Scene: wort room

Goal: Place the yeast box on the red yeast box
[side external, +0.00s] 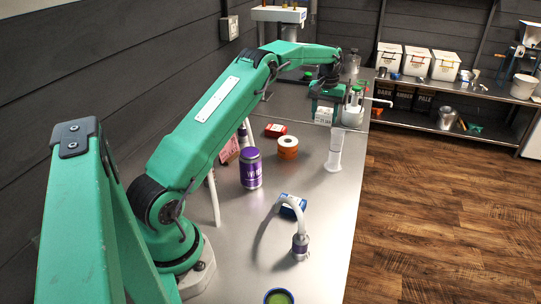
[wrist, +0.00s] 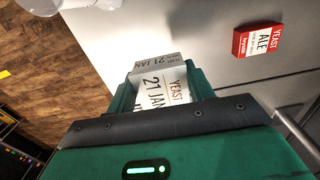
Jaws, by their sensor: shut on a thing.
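The white yeast box (wrist: 160,86), printed "YEAST 21 JAN", sits between the green jaws of my gripper (wrist: 163,90) in the wrist view. My gripper is shut on it. In the side view, the white box (side external: 323,116) shows below my gripper (side external: 326,103) at the far part of the bench; whether it touches the bench is unclear. The red yeast box (side external: 276,130), with a white label, lies on the bench to its left and nearer the camera. The wrist view shows the red box (wrist: 257,40) at upper right, apart from my gripper.
An orange-and-white roll (side external: 288,148), a clear cylinder (side external: 335,150) and a purple can (side external: 251,168) stand on the steel bench (side external: 325,215). A blue item (side external: 292,206) and a hose lie nearer. A glass vessel (side external: 352,112) stands right of the white box.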

